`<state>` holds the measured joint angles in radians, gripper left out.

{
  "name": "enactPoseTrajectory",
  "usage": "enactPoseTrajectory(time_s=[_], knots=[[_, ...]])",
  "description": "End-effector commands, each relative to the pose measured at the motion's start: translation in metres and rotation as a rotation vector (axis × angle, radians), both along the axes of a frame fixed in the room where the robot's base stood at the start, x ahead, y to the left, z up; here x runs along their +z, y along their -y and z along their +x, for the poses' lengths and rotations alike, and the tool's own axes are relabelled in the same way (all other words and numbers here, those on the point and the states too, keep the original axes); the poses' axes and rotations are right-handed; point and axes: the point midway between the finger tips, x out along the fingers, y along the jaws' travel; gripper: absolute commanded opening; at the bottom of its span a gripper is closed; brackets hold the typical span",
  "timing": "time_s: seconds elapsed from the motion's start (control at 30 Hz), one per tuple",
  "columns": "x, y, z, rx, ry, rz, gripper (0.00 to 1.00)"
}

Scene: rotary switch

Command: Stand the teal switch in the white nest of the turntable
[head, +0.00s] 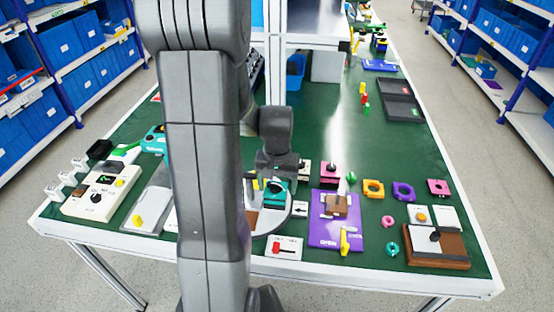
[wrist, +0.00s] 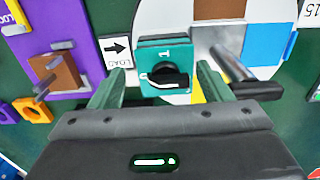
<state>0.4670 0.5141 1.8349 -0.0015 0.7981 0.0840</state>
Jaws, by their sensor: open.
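The teal switch (wrist: 150,52) with a black knob and a "1" mark lies between the spread green fingers of my gripper (wrist: 160,80) in the wrist view. The gripper is open, with a finger on either side of it. The switch also shows in the head view (head: 274,194), just below my gripper (head: 277,172). It overlaps the edge of the round turntable (wrist: 205,12), beside the LOAD arrow sign (wrist: 116,50). The turntable has brown, blue and yellow parts and a metal bar (wrist: 228,62). Whether a white nest is under the switch is hidden.
A purple board with a brown block (head: 337,205) stands right of the turntable. Yellow, purple and pink rings (head: 403,191) lie further right, near a brown base with a black lever (head: 436,250). A cream switch panel (head: 98,195) is at left.

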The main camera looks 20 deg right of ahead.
Motion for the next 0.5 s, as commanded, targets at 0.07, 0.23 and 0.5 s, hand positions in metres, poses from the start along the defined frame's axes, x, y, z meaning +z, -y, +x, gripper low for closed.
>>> enactPoseTrajectory(time_s=[0.07,0.23,0.5], knots=[[0.023,-0.001,0.004,0.001,0.017,-0.005,0.83],[0.062,0.0,0.005,0.001,0.026,-0.009,0.83],[0.103,0.0,0.003,0.001,0.028,-0.011,0.83]])
